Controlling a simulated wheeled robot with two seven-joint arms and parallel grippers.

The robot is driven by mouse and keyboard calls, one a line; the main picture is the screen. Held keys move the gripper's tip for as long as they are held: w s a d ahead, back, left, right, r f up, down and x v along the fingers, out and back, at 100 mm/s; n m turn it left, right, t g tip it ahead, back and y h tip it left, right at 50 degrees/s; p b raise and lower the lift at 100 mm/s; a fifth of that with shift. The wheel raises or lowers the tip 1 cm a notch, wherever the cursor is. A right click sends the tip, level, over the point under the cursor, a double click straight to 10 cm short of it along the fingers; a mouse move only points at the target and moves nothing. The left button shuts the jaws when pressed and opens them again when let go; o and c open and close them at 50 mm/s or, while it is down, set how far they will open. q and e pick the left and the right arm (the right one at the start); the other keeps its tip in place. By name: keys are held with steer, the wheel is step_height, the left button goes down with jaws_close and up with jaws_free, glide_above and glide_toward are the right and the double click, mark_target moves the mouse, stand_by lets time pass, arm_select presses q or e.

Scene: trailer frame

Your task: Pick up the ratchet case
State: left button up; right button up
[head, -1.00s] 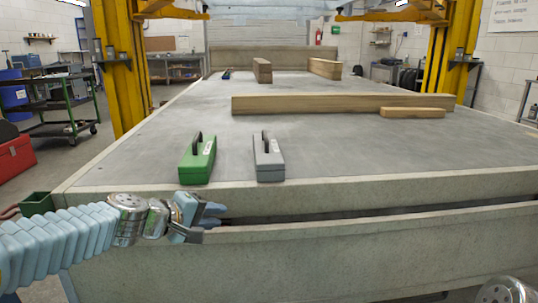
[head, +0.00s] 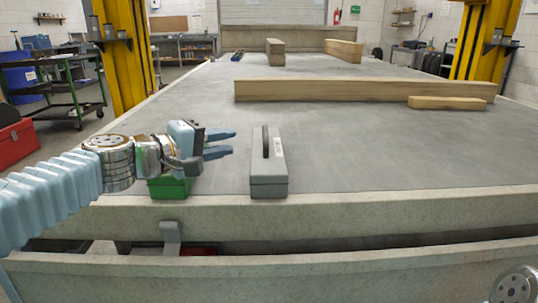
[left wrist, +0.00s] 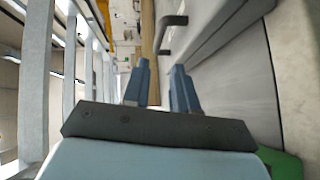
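Two cases with dark top handles stand near the front edge of the trailer bed, and I cannot tell which is the ratchet case. The grey case (head: 268,186) stands clear in the head view. It also seems to show at the top of the left wrist view (left wrist: 203,22). The green case (head: 168,188) is mostly hidden behind my left gripper (head: 232,143); a green corner (left wrist: 285,164) shows in the left wrist view. The left gripper is open and empty, above the green case, its fingers pointing towards the grey case from the left, apart from it.
A long wooden beam (head: 360,91) and a short one (head: 447,102) lie farther back on the bed (head: 400,150). More wood blocks (head: 343,51) stand behind. Yellow posts (head: 125,60) rise at both sides. The bed right of the grey case is clear.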

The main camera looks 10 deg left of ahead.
mark_target(260, 147)
arm_select(q)
steer(key=x, duration=0.5)
steer(key=shift+w+d+f, duration=0.1)
steer(key=shift+w+d, duration=0.05)
steer(key=shift+w, duration=0.15)
steer(key=x, duration=0.5)
steer(key=shift+w, duration=0.3)
jaws_close()
stand_by(0.7)
